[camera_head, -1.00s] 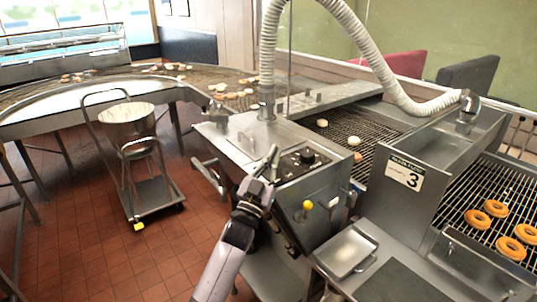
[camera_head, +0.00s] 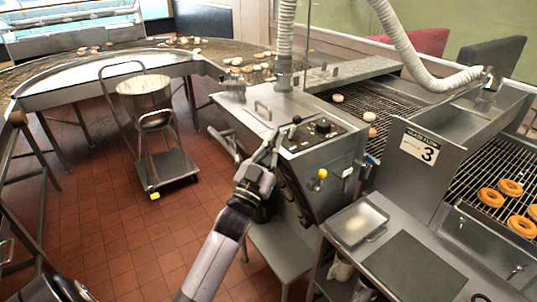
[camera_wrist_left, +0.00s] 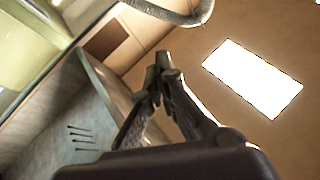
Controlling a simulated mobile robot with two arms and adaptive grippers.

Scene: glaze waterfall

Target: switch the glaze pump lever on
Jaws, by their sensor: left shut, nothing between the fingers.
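A yellow-knobbed lever (camera_head: 321,174) sticks out of the front face. I cannot tell which is the pump lever. My left gripper (camera_head: 272,142) is shut and empty, with its fingertips in front of the panel's left edge, left of the yellow knob. Contact is unclear. The left wrist view also shows its fingers (camera_wrist_left: 160,75) together at the tips.
A trolley (camera_head: 165,171) with a steel pot (camera_head: 144,97) stands left on the tiled floor. A curved conveyor (camera_head: 100,70) runs behind it. A ribbed white hose (camera_head: 405,48) arches overhead. A small tray (camera_head: 357,222) and a rack of doughnuts (camera_head: 495,190) are at right.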

